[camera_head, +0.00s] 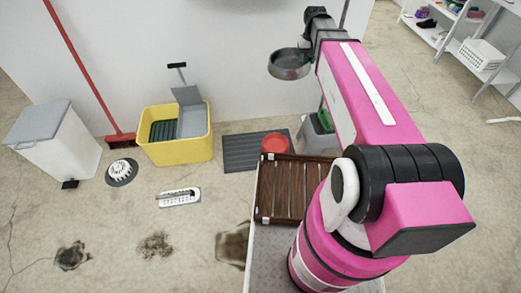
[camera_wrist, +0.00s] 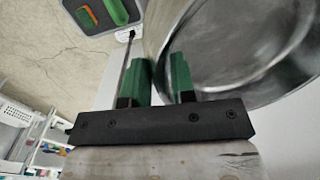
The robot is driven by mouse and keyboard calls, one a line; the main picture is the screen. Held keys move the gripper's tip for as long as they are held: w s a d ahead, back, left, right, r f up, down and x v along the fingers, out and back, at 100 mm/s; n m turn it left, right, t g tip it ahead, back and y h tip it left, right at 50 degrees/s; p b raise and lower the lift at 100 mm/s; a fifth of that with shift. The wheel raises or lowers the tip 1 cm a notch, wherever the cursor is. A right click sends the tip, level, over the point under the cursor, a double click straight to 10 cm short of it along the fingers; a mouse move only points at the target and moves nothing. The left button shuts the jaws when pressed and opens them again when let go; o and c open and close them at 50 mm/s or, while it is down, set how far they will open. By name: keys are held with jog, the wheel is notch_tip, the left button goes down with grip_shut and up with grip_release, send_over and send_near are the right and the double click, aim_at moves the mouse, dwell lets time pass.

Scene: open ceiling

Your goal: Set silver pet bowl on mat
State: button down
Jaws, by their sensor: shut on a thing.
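The silver pet bowl (camera_head: 287,70) is in the air in front of the white wall, held at the far end of my arm. In the wrist view the bowl (camera_wrist: 245,55) fills the upper right, and my gripper (camera_wrist: 159,78) has its green fingers on either side of the bowl's wall. The gripper is shut on it. In the head view the gripper (camera_head: 312,50) is small beside the bowl's right rim. The dark grey ribbed mat (camera_head: 240,153) lies on the floor by the wall, below and left of the bowl.
A red bowl (camera_head: 275,144) shows at the mat's right edge. A yellow bucket (camera_head: 180,150) stands left of the mat. A grey stool or bin (camera_head: 312,135) stands right. A slatted wooden rack (camera_head: 283,205) is in front.

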jog(key=s+a+f+n, duration=0.1)
jog(key=a+f, duration=0.6)
jog(key=f, duration=0.6)
jog(key=s+a+f+n, duration=0.15)
jog(key=a+f, duration=0.55)
jog(key=f, duration=0.7)
jog(key=a+f+n, duration=0.2)
jog(key=a+f, duration=0.4)
jog(key=f, duration=0.7)
jog(key=s+a+f+n, duration=0.1)
jog(key=s+a+f, duration=0.15)
jog(key=f, duration=0.45)
jog(key=s+a+f, duration=0.2)
jog(key=s+f, duration=0.2)
jog(key=f, duration=0.3)
send_over(256, 150)
jog(key=shift+g+y, duration=0.3)
jog(key=shift+y, duration=0.1)
jog(key=f, duration=0.6)
jog(key=shift+w+f, duration=0.2)
jog(key=shift+f, duration=2.15)
jog(key=shift+f, duration=0.15)
jog(key=c, duration=1.2)
grip_release()
